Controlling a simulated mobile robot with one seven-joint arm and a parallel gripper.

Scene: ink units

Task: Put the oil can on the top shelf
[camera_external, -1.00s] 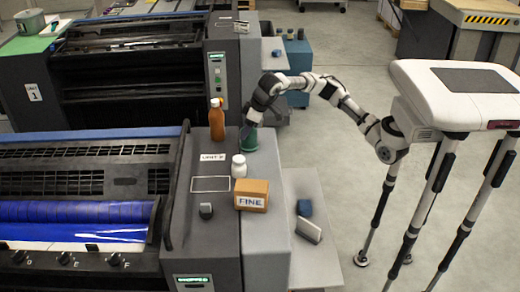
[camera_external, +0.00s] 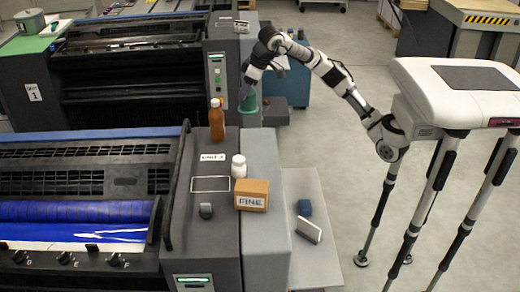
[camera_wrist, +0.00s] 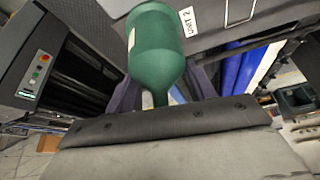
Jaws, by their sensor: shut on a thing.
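The oil can is a green, rounded vessel with a narrow neck (camera_external: 248,103). I cannot pick out the top shelf for certain; a blue cabinet (camera_external: 294,88) behind my arm is partly hidden.
On the unit 2 press stand an orange-brown bottle (camera_external: 217,122), a white bottle (camera_external: 238,167), a box marked FINE (camera_external: 252,195) and a small dark block (camera_external: 206,210). A lower grey step (camera_external: 318,262) holds a blue block. Open floor lies to the right.

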